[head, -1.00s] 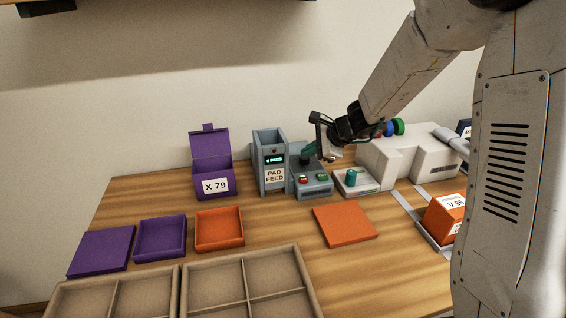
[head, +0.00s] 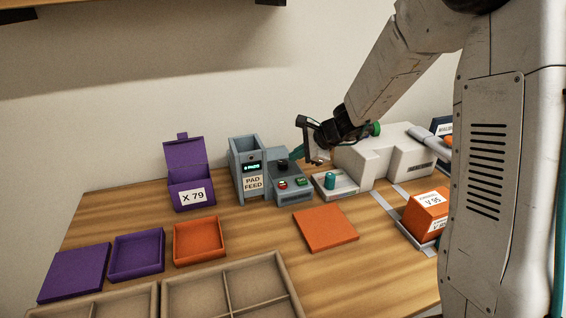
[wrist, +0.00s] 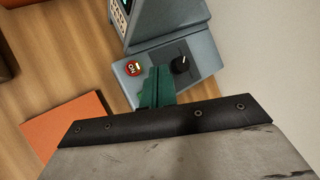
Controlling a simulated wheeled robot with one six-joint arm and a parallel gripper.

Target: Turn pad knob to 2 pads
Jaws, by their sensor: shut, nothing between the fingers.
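The black pad knob (head: 282,165) stands on the sloped top of the grey control box (head: 288,196), and shows unobstructed in the wrist view (wrist: 181,64) with a pale pointer line. The box joins the grey pad feed (head: 249,180), whose small lit display (head: 252,167) shows a pad count too small to read surely. My gripper (head: 297,153) is shut and empty, above and to the right of the knob.
A red button (head: 282,184) and green button (head: 302,181) sit in front of the knob. A white device with a teal cylinder (head: 329,181) stands right of the box. An orange pad (head: 325,229) lies in front; wood around it is clear.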

